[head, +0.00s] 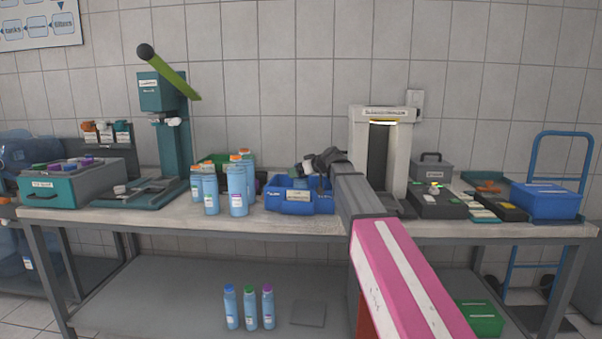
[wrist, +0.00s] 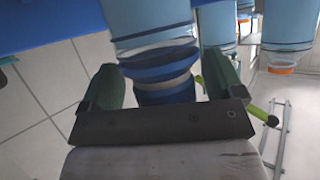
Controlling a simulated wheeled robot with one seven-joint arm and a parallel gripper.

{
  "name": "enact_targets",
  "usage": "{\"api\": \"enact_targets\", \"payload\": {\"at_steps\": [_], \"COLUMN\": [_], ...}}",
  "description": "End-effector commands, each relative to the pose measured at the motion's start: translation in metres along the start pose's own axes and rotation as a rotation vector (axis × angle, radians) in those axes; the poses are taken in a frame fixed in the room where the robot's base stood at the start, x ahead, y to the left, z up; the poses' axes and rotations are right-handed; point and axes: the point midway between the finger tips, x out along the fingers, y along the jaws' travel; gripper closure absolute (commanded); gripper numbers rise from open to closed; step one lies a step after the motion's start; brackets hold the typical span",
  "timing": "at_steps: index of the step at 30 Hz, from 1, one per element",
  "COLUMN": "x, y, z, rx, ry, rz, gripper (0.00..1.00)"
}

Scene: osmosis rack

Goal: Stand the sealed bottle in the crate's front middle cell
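The blue crate (head: 284,200) stands on the bench with a pale label on its front. My gripper (head: 312,163) is just above it, partly hidden by my arm. In the wrist view, which looks upside down, my gripper (wrist: 163,75) has one dark green finger on each side of a translucent blue bottle (wrist: 150,20) with a dark blue cap (wrist: 165,90). The fingers look snug at the bottle's neck. A blue surface, likely the crate, fills the wrist view's top left. The bottle's base and the crate's cells are hidden.
Several blue bottles (head: 238,190), some orange-capped, stand close left of the crate. A green bin (head: 213,158) is behind them. A white and grey machine (head: 395,150) stands to the right. Three more bottles (head: 249,307) stand on the lower shelf.

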Motion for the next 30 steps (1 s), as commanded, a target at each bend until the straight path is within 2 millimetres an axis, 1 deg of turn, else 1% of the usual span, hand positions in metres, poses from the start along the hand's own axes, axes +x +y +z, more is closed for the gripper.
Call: {"api": "enact_targets", "payload": {"at_steps": [4,8,18,21,25,30], "x": [-0.003,-0.018,-0.085,-0.1,-0.114,-0.121], "y": [0.0,-0.001,-0.001,-0.001,0.0,-0.001], "z": [-0.001,0.0,0.0,0.0,-0.001,-0.001], "rx": [0.0,0.0,0.0,0.0,0.0,0.0], "ry": [0.0,0.0,0.001,0.0,0.0,0.0], "rz": [0.0,0.0,0.002,0.001,0.001,0.0], "gripper": [0.13,0.13,0.13,0.13,0.13,0.13]}}
